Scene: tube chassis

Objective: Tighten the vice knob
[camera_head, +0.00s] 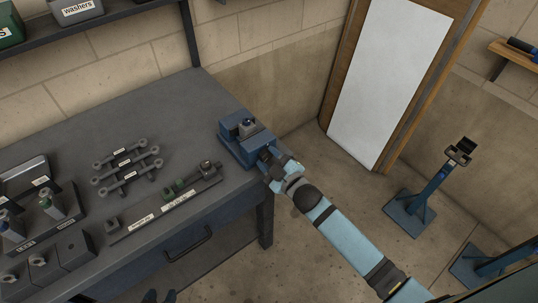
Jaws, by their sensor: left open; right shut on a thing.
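The blue vice (233,146) is on the right end of the grey workbench, with a small grey part (246,124) showing at its top between the jaws. My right gripper (270,158) is at the vice's front right side, shut on the vice knob. The fingers mostly hide the knob, so its turn cannot be seen. My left gripper (160,297) shows only as two dark fingertips at the bottom edge, apart and empty, in front of the bench.
The grey workbench (150,95) carries a rack of grey rods (128,168), a labelled strip (165,208) with small parts, and grey blocks (60,250) at left. Blue stands (412,205) are on the floor at right. The bench's back is clear.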

